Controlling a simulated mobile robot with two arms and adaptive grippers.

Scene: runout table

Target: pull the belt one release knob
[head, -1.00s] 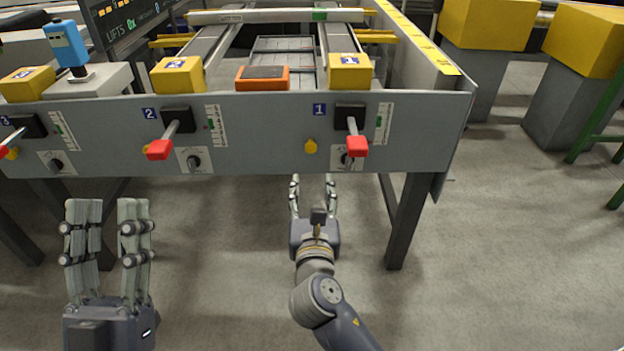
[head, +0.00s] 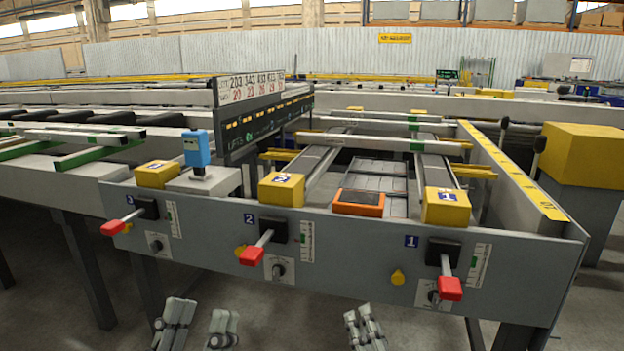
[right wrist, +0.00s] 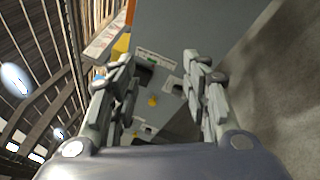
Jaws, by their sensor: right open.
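The yellow round knob of belt one (head: 398,277) sits on the grey front panel, below and left of the label 1 (head: 411,241). My right gripper (head: 364,322) is open and empty, low in front of the panel and below left of that knob in the head view, apart from it. In the right wrist view, its open fingers (right wrist: 165,85) frame the panel and a yellow knob (right wrist: 153,101) beyond them; I cannot tell which station that knob belongs to. My left gripper (head: 197,322) is open and empty at the bottom edge, partly cut off.
A red-handled lever (head: 449,287) juts out right of the knob, above a black dial (head: 433,297). Another red lever (head: 252,255) is at station 2. Yellow boxes (head: 446,207) and an orange device (head: 358,203) stand on the panel's top. The floor before the panel is clear.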

